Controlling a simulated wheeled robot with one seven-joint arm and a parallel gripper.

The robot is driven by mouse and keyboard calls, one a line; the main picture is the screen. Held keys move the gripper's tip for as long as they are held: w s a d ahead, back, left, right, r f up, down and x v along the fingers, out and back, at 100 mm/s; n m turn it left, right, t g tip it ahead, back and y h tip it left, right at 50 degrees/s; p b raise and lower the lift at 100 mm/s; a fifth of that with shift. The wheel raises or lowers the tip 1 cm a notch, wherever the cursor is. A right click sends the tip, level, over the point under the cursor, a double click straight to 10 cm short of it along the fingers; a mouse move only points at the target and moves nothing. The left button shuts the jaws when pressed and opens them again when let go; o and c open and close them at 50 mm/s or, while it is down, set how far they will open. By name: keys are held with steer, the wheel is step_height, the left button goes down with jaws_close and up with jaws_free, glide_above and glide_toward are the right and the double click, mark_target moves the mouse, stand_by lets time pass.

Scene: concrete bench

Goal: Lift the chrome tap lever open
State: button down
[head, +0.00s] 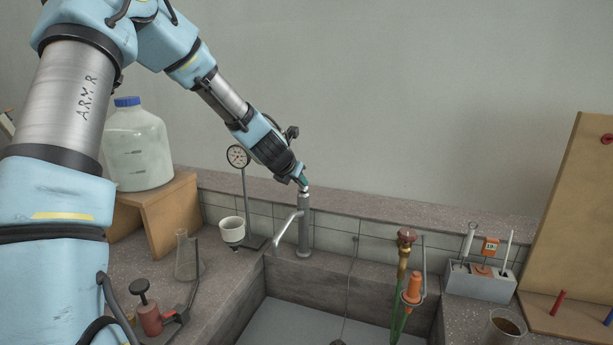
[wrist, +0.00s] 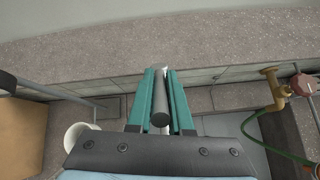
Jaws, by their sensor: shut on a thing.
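The chrome tap (head: 304,228) stands upright at the back edge of the sink, its spout (head: 284,230) slanting down to the left. My gripper (head: 303,181) reaches down from the upper left to the top of the tap. In the wrist view, the teal fingers of my gripper (wrist: 160,74) are shut on the tap lever (wrist: 160,119), a grey rod with a rounded end lying between them. In the head view the lever is mostly hidden by the fingers, so its angle is hard to tell.
The sink (head: 290,318) lies below the tap. A dial gauge on a stand (head: 238,157) and a white cup (head: 232,230) are close on the left. A brass tap (head: 405,250) with a green hose stands on the right, also in the wrist view (wrist: 273,90). A wall rises behind.

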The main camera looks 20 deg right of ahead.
steer(key=c, duration=0.8)
jaws_free()
steer(key=shift+c, duration=0.2)
steer(key=shift+r, duration=0.1)
steer(key=b+v, duration=0.4)
steer(key=v, duration=0.6)
steer(key=shift+s+a+r, duration=0.15)
steer(key=shift+s+r, duration=0.05)
